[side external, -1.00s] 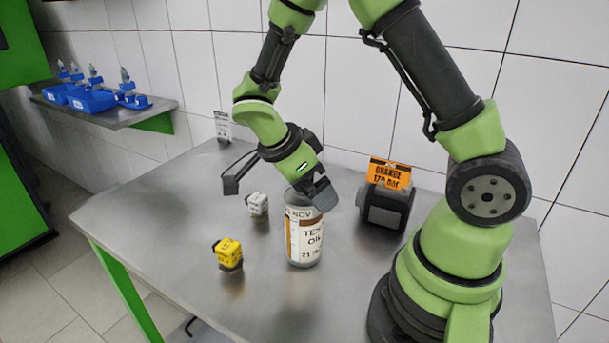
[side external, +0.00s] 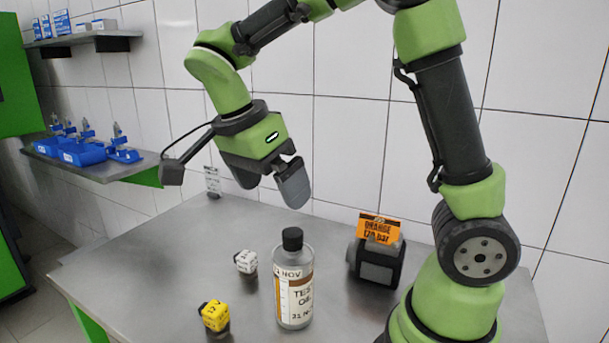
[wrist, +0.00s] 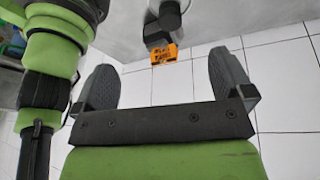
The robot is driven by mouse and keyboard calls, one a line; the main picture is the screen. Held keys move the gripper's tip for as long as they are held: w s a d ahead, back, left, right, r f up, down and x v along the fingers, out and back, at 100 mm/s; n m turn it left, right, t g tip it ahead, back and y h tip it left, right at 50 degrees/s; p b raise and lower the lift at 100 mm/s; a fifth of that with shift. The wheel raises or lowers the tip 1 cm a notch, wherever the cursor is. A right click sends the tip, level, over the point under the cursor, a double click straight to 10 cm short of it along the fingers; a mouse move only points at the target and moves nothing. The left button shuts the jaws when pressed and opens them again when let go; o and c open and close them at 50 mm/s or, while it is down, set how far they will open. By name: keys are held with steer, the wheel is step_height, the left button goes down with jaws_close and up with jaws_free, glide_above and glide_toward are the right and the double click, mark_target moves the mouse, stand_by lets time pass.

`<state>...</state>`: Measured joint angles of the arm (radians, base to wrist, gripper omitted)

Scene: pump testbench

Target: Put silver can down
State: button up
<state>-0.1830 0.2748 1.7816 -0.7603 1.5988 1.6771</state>
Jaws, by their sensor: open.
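A clear, silvery bottle (side external: 294,290) with a black cap and a "TEST OIL" label stands upright on the metal table, front centre in the side view. It is the only can-like thing I see; no plain silver can shows. My gripper (side external: 268,188) is above and left of the bottle in the side view, apart from it. Its two dark fingers are spread with nothing between them. The wrist view shows my gripper (wrist: 163,88) with both fingers wide apart and empty. The bottle cannot be made out in the wrist view.
A dark device (side external: 376,264) with an orange sign (side external: 379,229) stands to the right. The left tabletop (side external: 130,255) is clear.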

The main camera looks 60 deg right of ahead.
steer(key=s+a+r+n+t+y, duration=0.1)
steer(key=s+n+t, duration=0.3)
steer(key=n, duration=0.4)
steer(key=s+a+r+n+t+y, duration=0.1)
steer(key=s+r+n+t+y, duration=0.2)
steer(key=n, duration=0.6)
steer(key=s+t+y, duration=0.1)
steer(key=s+t, duration=0.1)
steer(key=s, duration=0.1)
steer(key=shift+s+a+r+y, duration=0.3)
steer(key=shift+a+r, duration=0.05)
